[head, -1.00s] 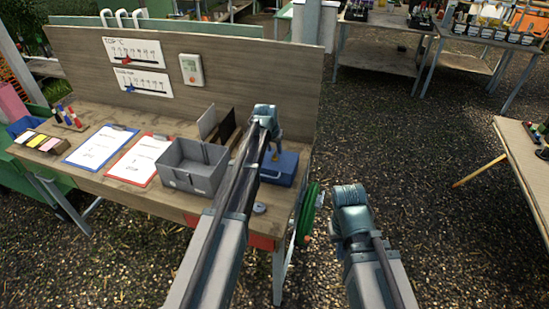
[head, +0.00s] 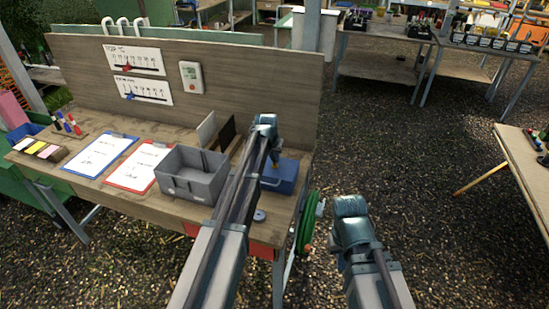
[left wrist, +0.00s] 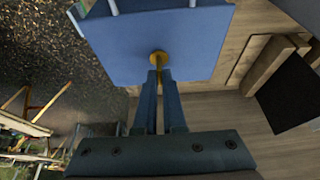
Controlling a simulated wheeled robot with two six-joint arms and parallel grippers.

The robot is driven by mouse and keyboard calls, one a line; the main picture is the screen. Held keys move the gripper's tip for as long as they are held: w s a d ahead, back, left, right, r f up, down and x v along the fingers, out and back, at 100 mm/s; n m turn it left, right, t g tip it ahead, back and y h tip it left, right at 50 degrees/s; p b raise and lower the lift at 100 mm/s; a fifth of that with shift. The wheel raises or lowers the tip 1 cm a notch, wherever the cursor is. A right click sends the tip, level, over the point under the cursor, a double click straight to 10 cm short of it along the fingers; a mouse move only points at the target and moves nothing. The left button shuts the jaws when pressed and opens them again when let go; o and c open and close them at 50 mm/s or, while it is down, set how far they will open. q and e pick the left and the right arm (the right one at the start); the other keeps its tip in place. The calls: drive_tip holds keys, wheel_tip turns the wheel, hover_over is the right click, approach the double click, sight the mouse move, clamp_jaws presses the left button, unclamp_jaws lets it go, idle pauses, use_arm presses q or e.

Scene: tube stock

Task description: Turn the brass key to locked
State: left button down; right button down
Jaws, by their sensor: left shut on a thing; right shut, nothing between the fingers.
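The blue box (head: 286,178) sits on the wooden bench at its right end. In the left wrist view its blue face (left wrist: 195,35) fills the top. The brass key (left wrist: 159,58) stands out from that face, with its round yellow base visible and its grip partly hidden between my fingers. My left gripper (left wrist: 159,80) is shut on the key; in the head view the left gripper (head: 273,158) is over the box. I cannot tell the key's marked position. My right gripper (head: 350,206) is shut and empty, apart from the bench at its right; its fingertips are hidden.
A grey bin (head: 193,186) stands left of the box, with two clipboards (head: 140,165) further left. A grey disc (head: 259,215) lies near the front edge. A green hose reel (head: 307,222) hangs at the bench's right end, near my right arm. Open gravel lies to the right.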

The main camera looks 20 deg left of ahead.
use_arm(q)
drive_tip(key=shift+n, duration=0.3)
drive_tip(key=n+y, duration=0.1)
drive_tip(key=n, duration=0.2)
drive_tip(key=shift+d+n+y, duration=0.15)
drive_tip(key=shift+n+y, duration=0.25)
drive_tip(key=n, duration=0.2)
drive_tip(key=n+g+y, duration=0.1)
drive_tip(key=n, duration=0.1)
drive_tip(key=shift+w+d+n+y, duration=0.1)
drive_tip(key=shift+w+n+y, duration=0.1)
drive_tip(key=shift+n+y, duration=0.1)
drive_tip(key=n+g, duration=0.1)
drive_tip(key=n, duration=0.1)
drive_tip(key=n+y, duration=0.1)
drive_tip(key=n, duration=0.1)
drive_tip(key=shift+w+n+g, duration=0.1)
drive_tip(key=shift+n+g, duration=0.2)
drive_tip(key=shift+g, duration=0.1)
drive_tip(key=shift+n+g, duration=0.8)
drive_tip(key=shift+n, duration=1.3)
drive_tip(key=c, duration=1)
unclamp_jaws()
